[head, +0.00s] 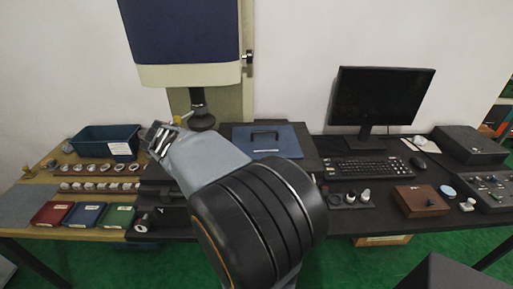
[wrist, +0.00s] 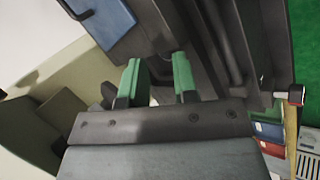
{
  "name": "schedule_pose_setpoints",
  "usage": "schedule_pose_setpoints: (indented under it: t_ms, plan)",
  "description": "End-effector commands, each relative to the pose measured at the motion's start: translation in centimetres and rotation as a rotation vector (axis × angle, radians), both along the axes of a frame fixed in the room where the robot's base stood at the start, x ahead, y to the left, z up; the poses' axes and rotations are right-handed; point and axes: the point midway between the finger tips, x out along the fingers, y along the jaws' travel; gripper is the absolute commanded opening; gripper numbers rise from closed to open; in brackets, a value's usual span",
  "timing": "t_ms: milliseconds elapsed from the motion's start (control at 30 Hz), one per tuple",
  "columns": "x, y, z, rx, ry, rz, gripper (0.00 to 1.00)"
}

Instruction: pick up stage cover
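The stage cover (head: 290,142) looks to be the flat blue plate with a black bar handle (head: 265,134), lying at the back middle of the bench. Its blue surface (wrist: 105,22) and handle show at the upper left of the wrist view. My gripper (head: 160,138) is left of the cover, near the machine's dark column, and apart from the cover. In the wrist view its two green-tipped fingers (wrist: 158,80) are spread with a gap between them, and I see nothing held.
The machine's dark blue head (head: 185,40) hangs above, with a black spindle (head: 198,105) close to my gripper. A teal bin (head: 105,142), rows of rings and small trays (head: 85,214) are left. A monitor (head: 380,95) and keyboard (head: 367,168) stand right.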

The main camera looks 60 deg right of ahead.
Motion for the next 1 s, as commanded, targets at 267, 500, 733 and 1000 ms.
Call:
schedule_pose_setpoints:
  t_ms: [267, 500, 733, 1000]
  plan:
    - [1.9, -13.0, 0.0, -0.371, 0.284, -0.029, 0.27]
    - [1.3, -18.4, -0.2, -0.464, 0.368, -0.046, 0.27]
    - [0.3, -22.1, -1.7, -0.466, 0.369, -0.046, 0.27]
    - [-0.1, -24.1, -2.6, -0.467, 0.366, -0.044, 0.27]
